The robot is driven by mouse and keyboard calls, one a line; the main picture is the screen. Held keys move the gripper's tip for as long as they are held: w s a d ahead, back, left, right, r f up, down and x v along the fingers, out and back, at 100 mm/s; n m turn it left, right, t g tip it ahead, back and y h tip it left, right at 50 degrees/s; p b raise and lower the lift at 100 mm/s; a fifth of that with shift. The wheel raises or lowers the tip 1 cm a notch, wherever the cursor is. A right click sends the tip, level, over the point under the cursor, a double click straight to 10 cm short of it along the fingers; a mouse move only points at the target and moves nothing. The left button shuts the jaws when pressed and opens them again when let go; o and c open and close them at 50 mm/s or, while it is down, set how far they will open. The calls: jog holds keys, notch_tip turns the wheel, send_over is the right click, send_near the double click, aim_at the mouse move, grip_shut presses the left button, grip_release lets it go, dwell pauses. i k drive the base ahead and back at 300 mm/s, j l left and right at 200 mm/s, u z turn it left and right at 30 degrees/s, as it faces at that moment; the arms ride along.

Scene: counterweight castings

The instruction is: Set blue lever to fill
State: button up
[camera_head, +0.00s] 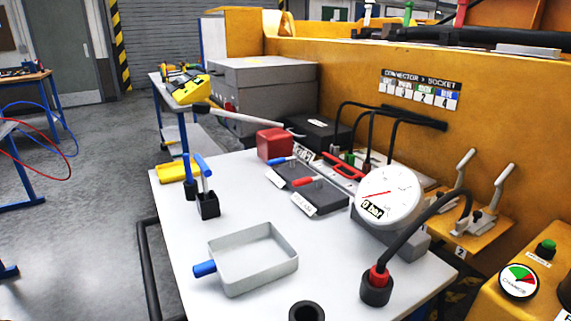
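Several blue-handled things are in view, and I cannot tell for certain which is the blue lever. A small blue handle (282,160) lies low over a dark grey plate, beside a red handle (303,181) on a second dark plate. White labels (305,204) stand at these plates; their text is too small to read surely. A blue grip (203,164) on a pale shaft stands upright in a black square holder (208,206), with another upright blue handle (186,172) just left of it. My gripper is not in view.
The white table (180,262) holds a grey tray (254,262) with a blue handle, a red box (275,144), a dial gauge (389,196) reading "0 bar", and a black-and-red hose end (376,286). Two pale levers (497,192) stand right.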

aim_at(280, 161)
jog(key=i+j, duration=0.15)
jog(key=j+z, duration=0.2)
jog(key=j, duration=0.45)
jog(key=j+z, duration=0.15)
jog(key=j, duration=0.5)
jog(key=j+z, duration=0.2)
jog(key=j, duration=0.5)
jog(key=j+z, duration=0.15)
jog(key=j, duration=0.5)
jog(key=k+j+z, duration=0.2)
jog(key=j, duration=0.45)
jog(key=i+l, duration=0.8)
jog(key=i, duration=0.1)
